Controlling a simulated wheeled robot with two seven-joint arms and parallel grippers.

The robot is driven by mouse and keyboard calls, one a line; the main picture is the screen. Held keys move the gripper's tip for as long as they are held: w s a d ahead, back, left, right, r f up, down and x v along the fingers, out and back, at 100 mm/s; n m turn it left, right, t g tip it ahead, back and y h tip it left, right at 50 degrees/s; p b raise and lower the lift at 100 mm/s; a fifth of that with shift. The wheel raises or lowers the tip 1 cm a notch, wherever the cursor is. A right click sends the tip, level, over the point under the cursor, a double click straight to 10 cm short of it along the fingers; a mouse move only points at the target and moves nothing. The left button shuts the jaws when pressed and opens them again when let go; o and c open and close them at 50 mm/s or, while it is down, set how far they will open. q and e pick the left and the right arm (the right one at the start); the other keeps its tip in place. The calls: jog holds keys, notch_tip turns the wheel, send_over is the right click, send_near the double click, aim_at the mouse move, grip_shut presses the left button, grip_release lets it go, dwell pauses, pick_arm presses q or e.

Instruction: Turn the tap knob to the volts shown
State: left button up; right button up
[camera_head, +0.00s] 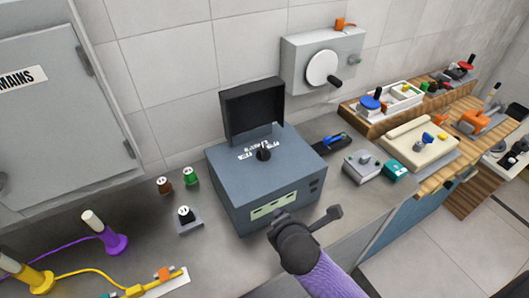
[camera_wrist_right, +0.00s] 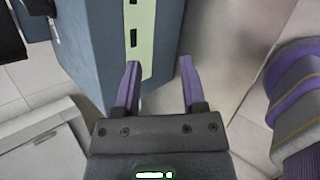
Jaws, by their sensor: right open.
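The tap knob (camera_head: 264,152) is a small black knob on top of a blue-grey box (camera_head: 232,180), with white markings around it that are too small to read. The box's black lid (camera_head: 252,108) stands open behind the knob. A pale green strip (camera_head: 273,205) with dark slots is on the box's front; it also shows in the right wrist view (camera_wrist_right: 146,40). My right gripper (camera_wrist_right: 159,68) is open and empty, its purple fingers spread in front of the box near the strip. In the head view its wrist is low in front of the box, apart from the knob. My left gripper is out of view.
Brown (camera_head: 164,186) and green (camera_head: 190,176) plugs and a grey socket block (camera_head: 187,220) stand left of the box. A grey device (camera_head: 362,166) and teal block (camera_head: 397,171) stand right. A dial unit (camera_head: 320,62) is on the wall. Yellow and purple leads lie front left.

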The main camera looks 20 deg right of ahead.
aim_at(265, 153)
jog(key=w+r+n+t, duration=0.1)
jog(key=w+r+n, duration=0.1)
jog(key=r+n, duration=0.1)
jog(key=w+r+n+t, duration=0.1)
jog(key=w+r+n, duration=0.2)
jog(key=n, duration=0.2)
jog(key=w+r+n+t, duration=0.2)
jog(key=r+n, duration=0.1)
jog(key=n, duration=0.1)
jog(key=shift+w+n+h, duration=0.3)
jog(key=shift+w, duration=0.05)
jog(key=b+x, duration=0.3)
jog(key=x, duration=0.5)
jog(key=shift+w+f, duration=0.15)
jog(key=shift+w, duration=0.05)
jog(key=shift+w+d+f, duration=0.1)
jog(key=shift+w+f, duration=0.05)
jog(key=shift+w, duration=0.55)
grip_shut()
